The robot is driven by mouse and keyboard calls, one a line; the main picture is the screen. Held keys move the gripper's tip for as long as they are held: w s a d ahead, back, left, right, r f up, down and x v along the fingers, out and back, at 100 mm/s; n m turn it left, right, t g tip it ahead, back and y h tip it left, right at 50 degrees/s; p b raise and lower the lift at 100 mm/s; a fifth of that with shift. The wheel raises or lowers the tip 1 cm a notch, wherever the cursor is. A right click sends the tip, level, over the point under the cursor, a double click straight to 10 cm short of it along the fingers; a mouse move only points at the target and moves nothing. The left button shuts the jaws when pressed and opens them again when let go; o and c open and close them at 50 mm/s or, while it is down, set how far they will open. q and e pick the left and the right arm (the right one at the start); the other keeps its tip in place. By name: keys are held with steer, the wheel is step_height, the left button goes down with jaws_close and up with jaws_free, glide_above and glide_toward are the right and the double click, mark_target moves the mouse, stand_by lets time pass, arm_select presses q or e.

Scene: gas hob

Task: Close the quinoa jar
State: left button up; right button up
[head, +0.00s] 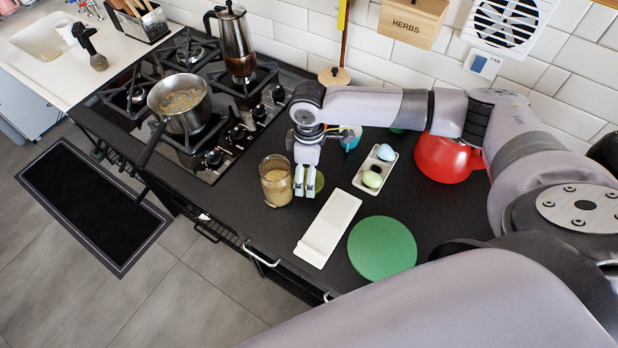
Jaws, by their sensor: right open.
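The quinoa jar (275,184) is a clear glass jar with beige grain in it. It stands upright on the dark counter, right of the hob, and its top looks uncovered. My right gripper (306,186) points down just right of the jar, with its fingers apart and nothing seen between them. A small olive-green disc (319,181), perhaps the jar's lid, lies behind and right of the fingers and is partly hidden by them. My left gripper is not in view.
A white rest (328,228), a round green board (382,248) and a white tray (365,180) with egg-shaped items lie to the right. A steel pot (181,106) and a coffee pot (235,45) stand on the hob (215,155).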

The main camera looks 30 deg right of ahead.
steer(key=shift+f, duration=1.3)
steer(key=shift+c, duration=0.2)
steer(key=c, duration=0.8)
steer(key=shift+r, duration=0.15)
step_height(320, 180, up, 20)
steer(key=b, duration=0.1)
